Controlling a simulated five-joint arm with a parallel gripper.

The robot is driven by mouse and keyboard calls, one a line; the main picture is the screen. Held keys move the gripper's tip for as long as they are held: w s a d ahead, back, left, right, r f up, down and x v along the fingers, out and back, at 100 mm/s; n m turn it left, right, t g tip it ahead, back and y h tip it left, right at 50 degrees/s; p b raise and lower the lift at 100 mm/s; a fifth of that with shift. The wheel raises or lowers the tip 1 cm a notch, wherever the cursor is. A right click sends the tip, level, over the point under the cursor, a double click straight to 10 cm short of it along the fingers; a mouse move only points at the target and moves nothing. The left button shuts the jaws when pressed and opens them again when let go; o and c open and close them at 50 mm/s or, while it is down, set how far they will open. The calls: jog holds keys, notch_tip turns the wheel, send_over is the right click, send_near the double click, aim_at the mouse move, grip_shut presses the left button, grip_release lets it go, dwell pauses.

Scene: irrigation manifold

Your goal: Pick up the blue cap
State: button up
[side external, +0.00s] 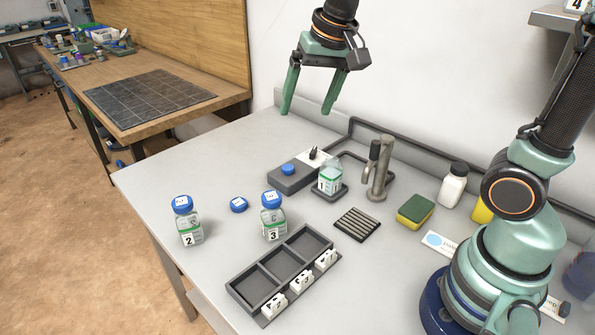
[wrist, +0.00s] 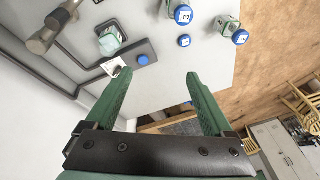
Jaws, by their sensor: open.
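The blue cap (side external: 238,205) lies flat and loose on the grey table, between two bottles with blue caps on, bottle 2 (side external: 190,233) and bottle 3 (side external: 272,221). In the wrist view the loose cap (wrist: 184,41) shows beyond my fingertips, a little right of the picture's middle. My gripper (side external: 307,112) is open and empty, high above the back of the table and apart from the cap. Its two green fingers (wrist: 157,73) are spread wide in the wrist view. Uncapped bottle 1 (side external: 330,181) stands on a small dark base.
A grey box (side external: 294,180) with a blue button stands behind the cap, beside a metal tap (side external: 380,170). A three-compartment tray (side external: 256,292) with number tags lies in front. A sponge (side external: 415,211) and white bottle (side external: 453,187) stand right. The table's left part is clear.

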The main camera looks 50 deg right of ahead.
jog(key=w+a+f+m+g, duration=0.1)
jog(key=w+a+f+m, duration=0.15)
jog(key=w, duration=0.25)
jog(key=w+a+f+m+g, duration=0.1)
jog(key=w+a+f+m, duration=0.15)
jog(key=w, duration=0.25)
jog(key=m+g, duration=0.2)
jog(key=m, duration=0.4)
send_over(239, 202)
notch_tip(239, 202, down, 10)
jog(key=f, duration=0.6)
jog(key=shift+w+a+f, duration=0.2)
jog(key=shift+a+f, duration=0.05)
jog(key=shift+f, duration=0.1)
jog(key=shift+s+d+f, duration=0.1)
jog(key=shift+d+f, duration=0.05)
jog(key=shift+f, duration=1.2)
jog(key=shift+d+f, duration=0.1)
jog(key=shift+f, duration=1.2)
jog(key=shift+c, duration=0.4)
grip_shut()
